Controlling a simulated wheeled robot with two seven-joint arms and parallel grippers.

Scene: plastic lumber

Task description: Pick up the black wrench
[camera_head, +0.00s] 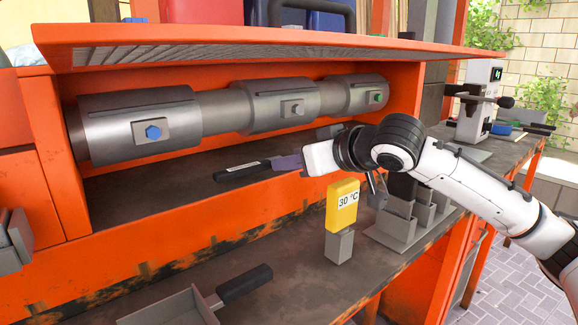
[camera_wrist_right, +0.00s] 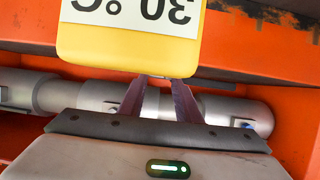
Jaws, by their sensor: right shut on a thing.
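The black wrench (camera_head: 240,172) shows in the head view as a long dark bar with small pale markings, inside the orange shelf opening. My right gripper (camera_head: 281,164) reaches in from the right and is shut on its right end. The bar lies close over the dark shelf floor; I cannot tell whether it touches. My left gripper is not in view.
The yellow "30 °C" sign (camera_head: 342,205) stands on a grey block just below my right wrist. Grey holders (camera_head: 396,228) stand beside it. A thick grey pipe (camera_head: 222,112) runs behind the wrench. A black-handled tray (camera_head: 175,308) lies on the front bench.

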